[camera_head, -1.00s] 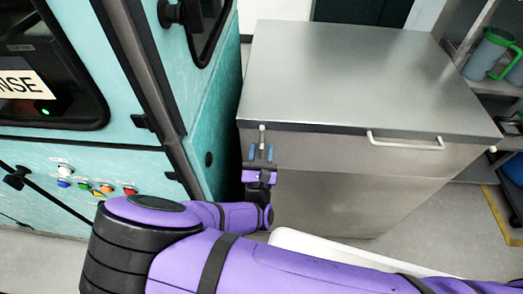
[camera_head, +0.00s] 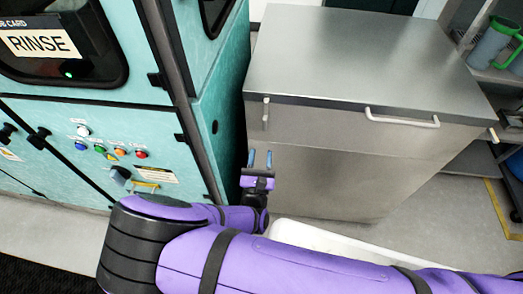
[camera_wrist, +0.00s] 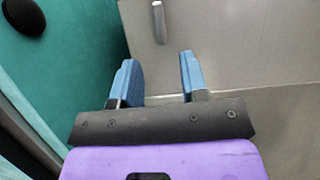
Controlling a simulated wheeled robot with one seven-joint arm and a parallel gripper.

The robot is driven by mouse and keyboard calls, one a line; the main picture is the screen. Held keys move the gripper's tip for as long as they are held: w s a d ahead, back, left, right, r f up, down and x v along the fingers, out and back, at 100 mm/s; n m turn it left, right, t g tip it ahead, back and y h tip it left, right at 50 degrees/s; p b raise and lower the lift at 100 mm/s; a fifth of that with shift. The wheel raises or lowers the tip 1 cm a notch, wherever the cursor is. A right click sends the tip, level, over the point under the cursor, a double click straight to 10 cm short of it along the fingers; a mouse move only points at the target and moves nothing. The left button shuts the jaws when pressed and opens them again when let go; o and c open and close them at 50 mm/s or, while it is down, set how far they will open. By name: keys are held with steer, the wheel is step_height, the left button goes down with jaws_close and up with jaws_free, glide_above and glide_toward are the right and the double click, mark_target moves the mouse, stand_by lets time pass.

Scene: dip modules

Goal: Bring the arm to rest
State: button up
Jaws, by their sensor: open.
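My gripper (camera_head: 260,159) is open and empty, its two blue fingers apart. In the head view it is in front of the steel cabinet (camera_head: 330,180), below the small upright handle (camera_head: 266,113) at the cabinet's left front. In the wrist view the fingers (camera_wrist: 157,80) point toward the cabinet's front, with the small handle (camera_wrist: 158,22) beyond them and nothing between them. My purple arm stretches across the bottom of the head view.
The teal machine (camera_head: 105,130) with the RINSE label stands close on the left. A long handle (camera_head: 402,120) sticks out of the cabinet's front. A white tray rim (camera_head: 330,238) lies behind my arm. Shelves with green-handled jugs (camera_head: 490,42) stand at right.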

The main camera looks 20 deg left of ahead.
steer(key=shift+s+f, duration=0.1)
steer(key=shift+s, duration=0.05)
stand_by(0.4)
steer(key=w+d+r+m+g+h, duration=0.6)
steer(key=d+r+m+h, duration=0.3)
steer(key=d+r+m, duration=0.1)
steer(key=w+d+r+m+g+h, duration=0.5)
steer(key=d+r+m+g+h, duration=0.1)
steer(key=d+r+m+h, duration=0.35)
steer(key=s+d+r+m+g+y, duration=0.3)
steer(key=d+r+m+g+y, duration=0.2)
steer(key=d+r+m+g, duration=0.7)
steer(key=s+d+r+m+t+y, duration=0.3)
steer(key=s+d+r+y, duration=0.1)
steer(key=s+d+r, duration=0.3)
steer(key=s+d+r+m+t+y, duration=0.4)
steer(key=s+d+r, duration=0.3)
steer(key=s, duration=0.4)
steer(key=shift+r+y, duration=0.55)
steer(key=shift+y, duration=0.1)
